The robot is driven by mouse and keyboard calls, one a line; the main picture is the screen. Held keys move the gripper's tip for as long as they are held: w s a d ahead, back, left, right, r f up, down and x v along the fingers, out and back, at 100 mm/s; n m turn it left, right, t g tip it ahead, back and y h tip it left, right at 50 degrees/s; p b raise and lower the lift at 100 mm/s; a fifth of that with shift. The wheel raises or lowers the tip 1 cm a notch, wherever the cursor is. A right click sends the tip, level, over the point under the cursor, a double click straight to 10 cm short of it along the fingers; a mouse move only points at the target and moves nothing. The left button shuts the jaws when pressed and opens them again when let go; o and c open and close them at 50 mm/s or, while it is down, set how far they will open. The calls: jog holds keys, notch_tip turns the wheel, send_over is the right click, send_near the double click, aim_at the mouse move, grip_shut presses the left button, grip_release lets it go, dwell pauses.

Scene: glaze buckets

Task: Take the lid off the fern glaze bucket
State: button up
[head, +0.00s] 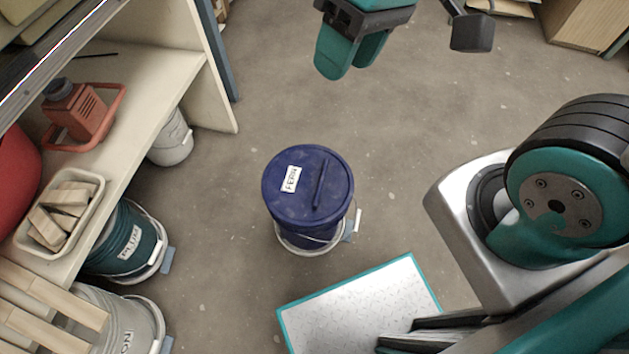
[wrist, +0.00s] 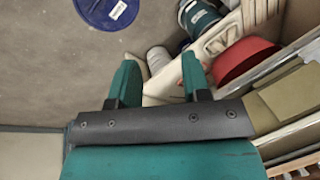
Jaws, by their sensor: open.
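The fern glaze bucket (head: 312,238) stands upright on the floor in the middle of the head view. Its dark blue lid (head: 300,210) is on, with a white label reading FERN and a raised bar across the top. In the wrist view the lid (wrist: 98,12) shows at the top left, partly cut off by the frame edge. My gripper (head: 351,68) is at the top of the head view, beyond the bucket and apart from it. In the wrist view my gripper (wrist: 158,78) is open, with nothing between its fingers.
Floor around the fern bucket is clear.

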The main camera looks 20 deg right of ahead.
jog(key=w+d+f+m+b, duration=0.1)
jog(key=w+f+m+b, duration=0.1)
jog(key=w+f+b, duration=0.3)
jog(key=f+m+h+b, duration=0.1)
jog(key=f+b, duration=0.1)
jog(key=f, duration=0.5)
jog(key=w+d+f+m+b, duration=0.1)
jog(key=w+f+m+b, duration=0.1)
jog(key=w+f+b, duration=0.3)
jog(key=m+g+h+b, duration=0.15)
jog(key=m+b, duration=0.55)
jog(key=b, duration=1)
send_over(321, 180)
notch_tip(321, 180, down, 35)
jog(key=shift+r, duration=0.15)
jog(key=shift+s+f+b, duration=0.15)
jog(key=shift+f+b, duration=1.75)
jog(key=shift+f, duration=0.95)
jog(key=shift+f, duration=0.15)
grip_shut()
